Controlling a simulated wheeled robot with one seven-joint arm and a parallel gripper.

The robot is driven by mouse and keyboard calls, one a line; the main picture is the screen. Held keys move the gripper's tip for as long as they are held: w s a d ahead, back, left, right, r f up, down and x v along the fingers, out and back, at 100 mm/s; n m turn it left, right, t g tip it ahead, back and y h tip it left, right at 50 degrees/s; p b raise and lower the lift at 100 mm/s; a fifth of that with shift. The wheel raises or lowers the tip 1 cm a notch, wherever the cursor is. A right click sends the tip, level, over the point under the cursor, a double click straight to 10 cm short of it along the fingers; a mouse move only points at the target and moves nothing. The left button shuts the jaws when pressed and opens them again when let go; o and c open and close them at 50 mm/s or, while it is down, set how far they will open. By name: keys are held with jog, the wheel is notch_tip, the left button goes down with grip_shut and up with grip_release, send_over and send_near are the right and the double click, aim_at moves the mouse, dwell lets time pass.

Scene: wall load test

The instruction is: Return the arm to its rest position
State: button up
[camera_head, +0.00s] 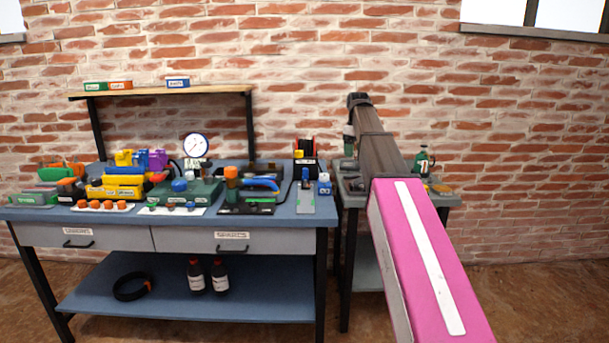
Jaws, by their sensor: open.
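My arm stretches from the lower right toward the brick wall, its pink link with a white stripe nearest and a dark link beyond it. The far end is a black joint, seen above the small side table (445,200). Below that joint a small grey-green piece shows beside the dark link; I cannot tell whether it belongs to my arm. I cannot make out my gripper's fingers, and I see nothing held.
A blue workbench (318,213) with drawers stands left of my arm, crowded with tools, coloured blocks and a round gauge (195,145). A raised shelf (215,91) holds small boxes. A green bottle (423,161) stands on the side table. The air above my arm looks clear.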

jog(key=s+f+m, duration=0.3)
jog(key=s+f, duration=0.6)
jog(key=f, duration=0.5)
jog(key=s+f+m, duration=0.2)
jog(key=s+f, duration=0.8)
jog(key=f, duration=0.5)
jog(key=s+f+m, duration=0.3)
jog(key=s+f, duration=0.7)
jog(key=f, duration=0.5)
jog(key=shift+m, duration=0.3)
